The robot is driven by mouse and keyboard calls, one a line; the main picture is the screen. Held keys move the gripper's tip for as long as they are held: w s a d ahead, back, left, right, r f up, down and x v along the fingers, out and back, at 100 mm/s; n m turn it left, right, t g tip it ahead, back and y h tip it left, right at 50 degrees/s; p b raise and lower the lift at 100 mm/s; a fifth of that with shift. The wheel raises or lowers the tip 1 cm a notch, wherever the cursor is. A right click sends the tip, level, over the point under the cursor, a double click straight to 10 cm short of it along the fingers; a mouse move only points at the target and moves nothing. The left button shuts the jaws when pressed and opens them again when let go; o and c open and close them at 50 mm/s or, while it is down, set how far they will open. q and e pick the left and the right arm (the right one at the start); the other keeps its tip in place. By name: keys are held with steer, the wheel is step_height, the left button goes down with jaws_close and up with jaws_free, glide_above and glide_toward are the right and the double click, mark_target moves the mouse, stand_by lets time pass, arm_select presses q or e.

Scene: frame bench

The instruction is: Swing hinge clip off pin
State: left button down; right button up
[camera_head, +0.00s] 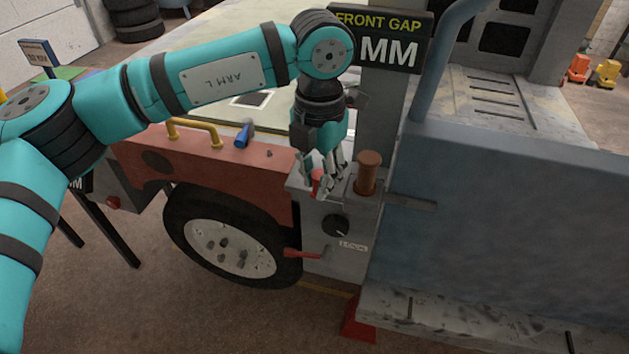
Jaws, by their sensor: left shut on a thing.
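My left gripper (326,185) reaches down from above at the corner of the grey post on the bench. Its fingers are shut around a small red piece (317,181), mostly hidden by them. I cannot tell whether this piece is the hinge clip. A brown cylindrical pin or knob (368,172) stands upright just right of the fingers, apart from them. No clip shows clearly around it. My right gripper is not in view.
Below the gripper, a grey panel carries a black dial (336,225) and a red lever (303,254). A blue-handled item (244,135) and a yellow handle (196,130) are to the left. The large blue-grey body (510,220) blocks the right side. A sign (385,40) stands behind.

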arm_select(q)
steer(key=shift+d, duration=0.1)
stand_by(0.3)
steer(key=c, duration=1.1)
jaws_free()
step_height(320, 180, up, 12)
steer(key=shift+r, duration=0.1)
